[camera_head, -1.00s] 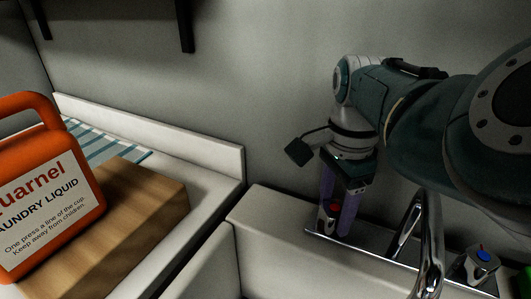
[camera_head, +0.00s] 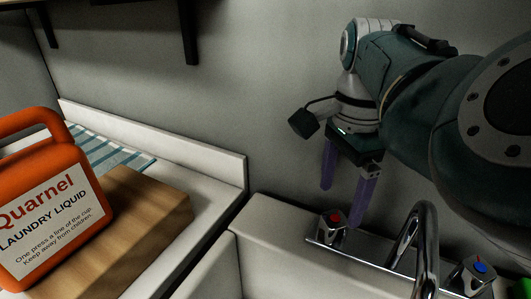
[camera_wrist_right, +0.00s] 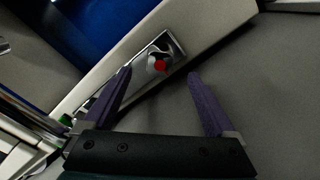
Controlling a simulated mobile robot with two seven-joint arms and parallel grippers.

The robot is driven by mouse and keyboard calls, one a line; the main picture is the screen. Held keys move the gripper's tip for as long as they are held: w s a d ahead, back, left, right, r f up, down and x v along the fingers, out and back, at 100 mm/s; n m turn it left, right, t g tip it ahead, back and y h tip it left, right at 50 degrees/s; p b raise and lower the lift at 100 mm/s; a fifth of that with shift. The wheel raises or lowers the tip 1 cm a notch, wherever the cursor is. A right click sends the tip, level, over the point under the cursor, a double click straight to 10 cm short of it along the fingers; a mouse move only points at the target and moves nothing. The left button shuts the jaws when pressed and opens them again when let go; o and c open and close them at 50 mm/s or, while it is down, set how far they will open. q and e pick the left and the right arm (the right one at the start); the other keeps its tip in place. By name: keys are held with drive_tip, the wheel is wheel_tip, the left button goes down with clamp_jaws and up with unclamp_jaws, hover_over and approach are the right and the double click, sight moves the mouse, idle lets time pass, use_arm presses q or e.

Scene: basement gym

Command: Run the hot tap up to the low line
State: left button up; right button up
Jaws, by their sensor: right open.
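The hot tap (camera_head: 331,228) has a red-marked knob on the left end of a chrome tap plate. The chrome spout (camera_head: 424,240) rises to its right, and the blue-marked cold tap (camera_head: 479,270) is at the right end. My right gripper (camera_head: 342,205) is open and empty, its purple fingers above and just behind the hot tap, apart from it. In the right wrist view the hot tap (camera_wrist_right: 158,65) shows beyond and between the fingertips (camera_wrist_right: 160,75). The low line is not visible. My left gripper is not in view.
An orange laundry liquid jug (camera_head: 45,205) and a wooden block (camera_head: 140,215) stand on the white counter (camera_head: 215,200) at left. A striped cloth (camera_head: 110,150) lies behind them. A wall is close behind the taps, with a shelf bracket (camera_head: 188,30) above.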

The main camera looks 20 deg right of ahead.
sight(335, 218)
drive_tip(key=shift+r, duration=1.95)
